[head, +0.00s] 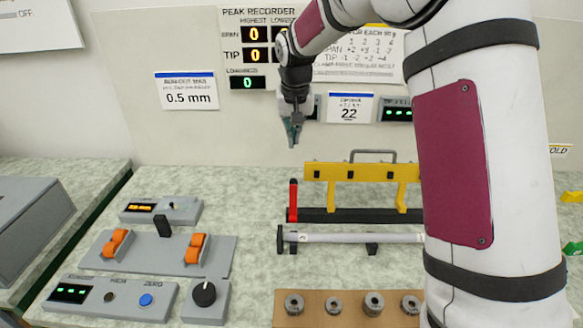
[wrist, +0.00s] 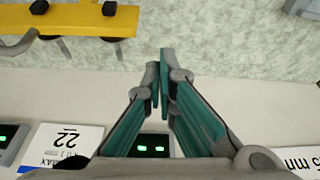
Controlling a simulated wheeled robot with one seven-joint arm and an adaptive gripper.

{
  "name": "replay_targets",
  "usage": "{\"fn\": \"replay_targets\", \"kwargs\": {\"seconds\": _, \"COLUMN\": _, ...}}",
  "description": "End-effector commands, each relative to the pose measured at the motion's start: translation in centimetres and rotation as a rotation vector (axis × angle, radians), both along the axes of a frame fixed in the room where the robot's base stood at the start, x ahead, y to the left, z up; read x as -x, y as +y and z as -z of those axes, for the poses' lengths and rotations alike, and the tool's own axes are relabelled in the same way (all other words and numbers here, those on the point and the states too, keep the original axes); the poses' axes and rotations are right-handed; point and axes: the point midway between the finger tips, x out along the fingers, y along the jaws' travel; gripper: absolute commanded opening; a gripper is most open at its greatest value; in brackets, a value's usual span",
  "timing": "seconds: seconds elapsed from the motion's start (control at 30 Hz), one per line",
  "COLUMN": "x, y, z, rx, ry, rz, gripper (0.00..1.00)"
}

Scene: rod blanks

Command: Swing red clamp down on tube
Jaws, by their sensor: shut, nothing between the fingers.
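The red clamp (head: 293,203) stands upright at the left end of a black base strip, with a dark tip on top. The grey tube (head: 350,238) lies level in front of it on dark supports, with a round black piece at its left end. My arm hides the tube's right end. My gripper (head: 292,142) is high above and behind the red clamp, pointing down, apart from everything. In the wrist view my gripper (wrist: 161,78) has its teal fingers together with nothing between them. Neither the clamp nor the tube is clear in the wrist view.
A yellow bar frame (head: 348,172) with a handle stands right of the red clamp; it also shows in the wrist view (wrist: 70,18). A wooden block (head: 335,295) with several metal rings is in front. Control boxes and orange levers (head: 196,248) are at left. My arm covers the right.

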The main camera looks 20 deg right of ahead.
Motion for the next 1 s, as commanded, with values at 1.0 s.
{"fn": "replay_targets", "kwargs": {"seconds": 1.0, "x": 1.2, "y": 0.3, "z": 9.3, "rx": 0.001, "ry": 0.001, "rz": -0.001, "gripper": 0.00}}
